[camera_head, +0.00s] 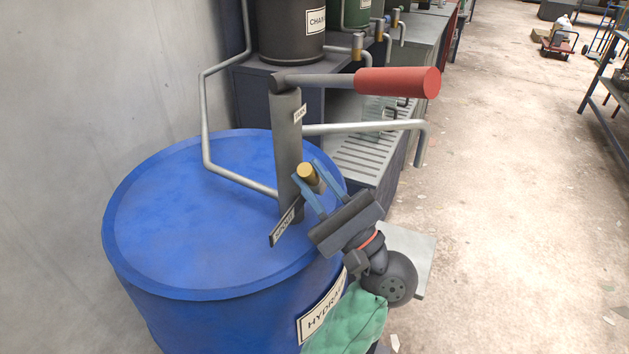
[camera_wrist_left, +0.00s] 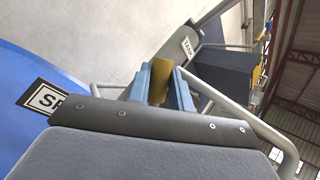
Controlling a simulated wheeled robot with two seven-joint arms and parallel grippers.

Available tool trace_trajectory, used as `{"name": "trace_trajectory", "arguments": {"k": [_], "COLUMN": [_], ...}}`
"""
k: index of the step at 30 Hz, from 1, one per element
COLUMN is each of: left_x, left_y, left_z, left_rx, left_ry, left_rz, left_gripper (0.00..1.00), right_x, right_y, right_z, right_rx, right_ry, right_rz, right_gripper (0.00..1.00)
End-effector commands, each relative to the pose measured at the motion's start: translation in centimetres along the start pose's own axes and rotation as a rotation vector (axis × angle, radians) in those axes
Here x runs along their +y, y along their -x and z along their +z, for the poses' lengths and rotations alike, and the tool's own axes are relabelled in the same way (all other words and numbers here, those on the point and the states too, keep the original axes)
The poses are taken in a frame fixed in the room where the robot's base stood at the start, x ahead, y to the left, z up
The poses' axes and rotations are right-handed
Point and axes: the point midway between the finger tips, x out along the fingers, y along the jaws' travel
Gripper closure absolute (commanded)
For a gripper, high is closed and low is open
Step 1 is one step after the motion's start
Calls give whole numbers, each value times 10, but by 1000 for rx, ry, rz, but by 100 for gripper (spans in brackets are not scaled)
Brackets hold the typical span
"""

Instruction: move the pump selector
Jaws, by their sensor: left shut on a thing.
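The pump is a dark upright post (camera_head: 287,140) on top of a blue drum (camera_head: 190,220), with a red-handled crank (camera_head: 398,83) at its head. The pump selector shows as a short brass piece (camera_head: 306,173) beside the post, between a TANK label (camera_head: 299,113) and a SPOUT label (camera_head: 287,222). My left gripper (camera_head: 314,182) has its blue fingers shut on the selector, one on each side. The left wrist view also shows the brass selector (camera_wrist_left: 160,80) between the fingers; its base is hidden. My right gripper is not in view.
A grey pipe (camera_head: 365,127) runs right from the post, and another (camera_head: 205,120) bends along the wall. Dark and green containers (camera_head: 292,35) stand on a bench behind. A green lumpy thing (camera_head: 350,322) is beside the drum. The floor at right is mostly clear.

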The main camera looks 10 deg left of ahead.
Motion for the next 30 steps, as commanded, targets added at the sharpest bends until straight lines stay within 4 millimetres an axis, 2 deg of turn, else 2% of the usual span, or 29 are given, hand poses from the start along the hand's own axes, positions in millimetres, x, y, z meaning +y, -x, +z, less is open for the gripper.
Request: {"name": "trace_trajectory", "arguments": {"k": [5, 6, 8, 9, 20, 30], "left_x": [0, 0, 0, 0, 0, 1], "left_y": [1, 1, 1, 0, 7, 56], "left_z": [0, 0, 0, 0, -1, -2], "left_rx": [1, 1, 1, 1, 1, 2], "left_ry": [-1, -1, -1, -1, -1, -1], "left_rz": [0, 0, 0, 0, -1, -1], "left_gripper": [100, 71, 59, 57, 57, 57], "right_x": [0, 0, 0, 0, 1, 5], "right_y": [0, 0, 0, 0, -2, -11], "right_z": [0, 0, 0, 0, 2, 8], "right_rx": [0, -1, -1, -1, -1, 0], "right_ry": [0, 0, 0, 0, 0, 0], "right_rz": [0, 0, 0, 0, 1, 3], "right_gripper": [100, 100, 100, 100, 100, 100]}}
